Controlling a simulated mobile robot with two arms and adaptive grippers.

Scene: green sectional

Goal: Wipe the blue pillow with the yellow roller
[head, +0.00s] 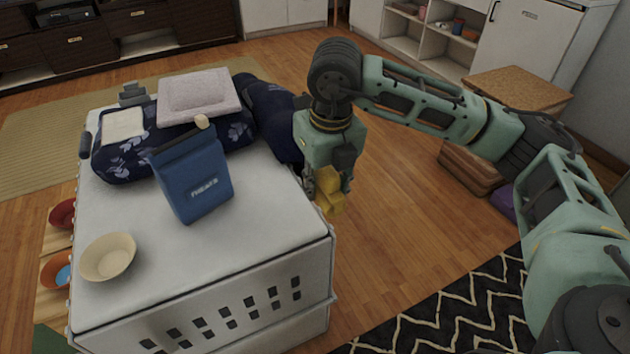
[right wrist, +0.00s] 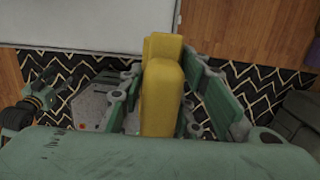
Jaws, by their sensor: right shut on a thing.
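The yellow roller (head: 329,192) is in my right gripper (head: 328,186), which is shut on it beside the right edge of the white crate. It also shows upright between the fingers in the right wrist view (right wrist: 162,95). A dark blue pillow (head: 273,112) lies at the crate's back right, just left of my right gripper and partly hidden by it. A dark blue floral pillow-like piece (head: 122,160) lies left of it on the crate. What seems to be my left gripper (right wrist: 42,88) shows small at the left of the right wrist view; its fingers are unclear.
The white crate (head: 265,215) carries a blue bag (head: 193,180), a cream bowl (head: 108,257) and a pale folded cloth (head: 197,97). A brown box (head: 470,168) stands on the floor to the right. Open wooden floor lies between it and the crate.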

